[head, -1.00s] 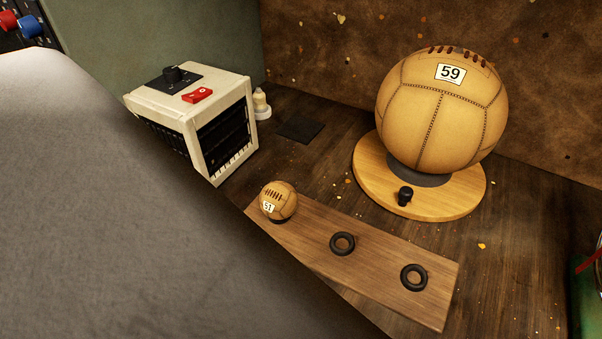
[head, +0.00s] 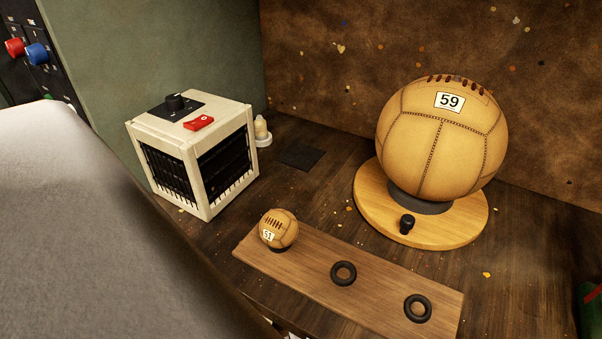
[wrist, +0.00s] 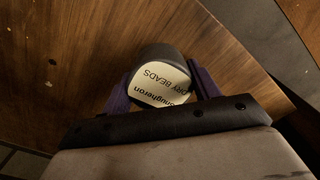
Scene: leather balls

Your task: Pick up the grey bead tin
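The grey bead tin (wrist: 158,54) shows in the wrist view, with a white label carrying the printed words "DRY BEADS" turned toward the camera. My gripper (wrist: 162,72) has a purple finger on each side of the tin. No gap shows between the fingers and its sides, so the gripper looks shut on it. The gripper's dark body covers the label's near edge. I cannot tell whether the tin rests on the wood or is just above it. In the head view the tin and the gripper are hidden behind my arm.
A cream heater-like box (head: 194,160) stands left of centre. A plank (head: 390,286) holds a small ball (head: 278,229) and two black rings. A large ball numbered 59 (head: 440,140) stands on a round wooden base (head: 455,228). Wood (wrist: 60,70) surrounds the tin in the wrist view.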

